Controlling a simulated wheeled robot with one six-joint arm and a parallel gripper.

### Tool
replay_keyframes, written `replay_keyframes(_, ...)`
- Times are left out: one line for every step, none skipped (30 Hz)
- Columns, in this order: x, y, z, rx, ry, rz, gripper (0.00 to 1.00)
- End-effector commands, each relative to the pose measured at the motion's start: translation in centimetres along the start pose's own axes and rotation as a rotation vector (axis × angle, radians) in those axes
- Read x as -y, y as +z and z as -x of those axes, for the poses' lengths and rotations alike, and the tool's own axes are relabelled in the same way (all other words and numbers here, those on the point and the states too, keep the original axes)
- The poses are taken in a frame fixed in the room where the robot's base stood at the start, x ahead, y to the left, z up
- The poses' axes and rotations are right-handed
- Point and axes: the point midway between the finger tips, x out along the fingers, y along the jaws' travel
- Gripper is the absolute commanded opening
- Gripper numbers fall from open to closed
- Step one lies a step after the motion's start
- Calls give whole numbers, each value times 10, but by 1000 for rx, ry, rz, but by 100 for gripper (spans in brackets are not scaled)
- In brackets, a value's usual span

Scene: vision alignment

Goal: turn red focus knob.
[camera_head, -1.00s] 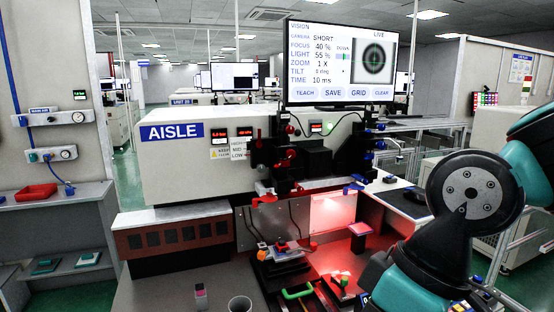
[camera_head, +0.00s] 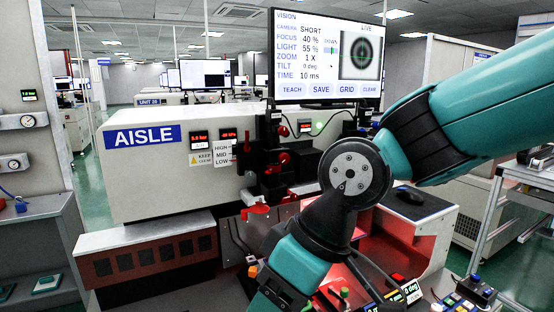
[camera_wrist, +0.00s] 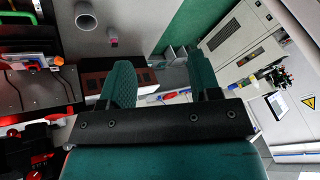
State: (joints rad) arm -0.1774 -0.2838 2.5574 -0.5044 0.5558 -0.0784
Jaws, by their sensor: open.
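Several red knobs show on the dark optics assembly beside the white machine. One red knob (camera_head: 284,158) is on its right side, and a larger red part (camera_head: 255,209) sits lower. I cannot tell which is the focus knob. In the wrist view, red parts (camera_wrist: 41,158) on black hardware show at the lower left, beside my gripper. My gripper (camera_wrist: 161,62) is open, with two green fingers apart and nothing between them. The head view does not clearly show its fingertips. The monitor (camera_head: 325,56) reads FOCUS 40 % and shows a blurred ring target.
My arm covers the right part of the workbench in the head view. A white machine marked AISLE (camera_head: 150,190) stands behind.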

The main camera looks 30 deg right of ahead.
Motion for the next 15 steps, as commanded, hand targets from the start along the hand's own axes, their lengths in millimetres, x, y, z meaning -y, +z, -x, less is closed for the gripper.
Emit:
replay_keyframes(-20, -13, -11, -103, 19, -10, 57)
replay_keyframes(-32, -23, -13, -176, 36, -9, 57)
replay_keyframes(-51, -38, -13, -281, 67, -7, 57)
replay_keyframes(-66, -48, -12, -364, 99, -3, 57)
replay_keyframes(-82, -58, -9, -445, 136, 0, 57)
replay_keyframes(-104, -69, -2, -551, 195, 5, 57)
replay_keyframes(-121, -76, 4, -626, 244, 8, 57)
replay_keyframes(-137, -81, 11, -697, 296, 10, 57)
replay_keyframes(-159, -85, 22, -783, 370, 12, 57)
replay_keyframes(-174, -87, 32, -842, 428, 13, 57)
replay_keyframes(-187, -87, 41, -895, 484, 14, 57)
replay_keyframes(-204, -86, 53, -955, 558, 14, 57)
replay_keyframes(-215, -84, 62, -993, 609, 13, 57)
replay_keyframes(-224, -82, 70, -1026, 656, 13, 57)
replay_keyframes(-234, -79, 80, -1063, 712, 12, 57)
